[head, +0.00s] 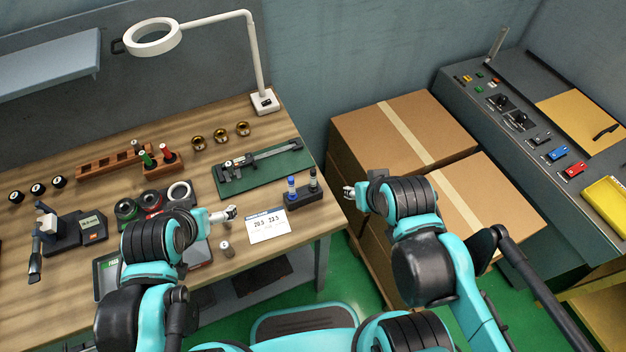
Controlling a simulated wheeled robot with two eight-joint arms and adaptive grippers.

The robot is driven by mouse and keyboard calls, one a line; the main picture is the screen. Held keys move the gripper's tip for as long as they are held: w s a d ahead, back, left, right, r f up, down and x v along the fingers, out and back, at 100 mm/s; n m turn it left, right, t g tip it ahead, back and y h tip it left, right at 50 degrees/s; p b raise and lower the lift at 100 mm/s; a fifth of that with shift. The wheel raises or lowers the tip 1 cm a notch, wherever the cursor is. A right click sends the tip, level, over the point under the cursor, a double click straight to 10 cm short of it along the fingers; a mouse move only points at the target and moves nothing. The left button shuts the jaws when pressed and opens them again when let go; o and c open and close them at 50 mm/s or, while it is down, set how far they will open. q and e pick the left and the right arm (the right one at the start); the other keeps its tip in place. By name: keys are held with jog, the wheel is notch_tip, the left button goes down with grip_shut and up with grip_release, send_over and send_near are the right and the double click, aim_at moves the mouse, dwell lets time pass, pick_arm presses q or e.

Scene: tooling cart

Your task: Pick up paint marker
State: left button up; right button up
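Two short upright pen-like items, one blue (291,187) and one dark with a grey top (313,181), stand in a small black holder (303,197) near the bench's right front edge. They look like markers, but their labels are too small to read. My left gripper (230,213) is over the bench to the left of this holder, beside a white card. My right gripper (348,192) is just right of the holder, past the bench edge, apart from it. Both grippers are small in the view, and their finger gap is unclear. Neither visibly holds anything.
A green mat (262,171) with a caliper lies behind the holder. A white card (268,226) and a small grey cylinder (226,248) lie in front. A wooden block (161,167) holds red and green-topped items. Cardboard boxes (403,135) stand right of the bench (60,150).

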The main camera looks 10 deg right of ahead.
jog(key=w+a+r+m+g+p, duration=0.3)
jog(key=w+a+m+p, duration=0.1)
jog(key=w+m, duration=0.2)
jog(key=m+g+p, duration=0.4)
jog(key=m, duration=0.4)
send_over(313, 188)
jog(key=w, duration=0.1)
notch_tip(313, 188, down, 3)
jog(key=shift+w+a, duration=0.1)
jog(key=shift+m, duration=0.3)
jog(key=f+b, duration=0.2)
jog(key=f, duration=0.6)
jog(key=shift+d+f, duration=0.2)
jog(key=shift+s, duration=0.2)
grip_shut()
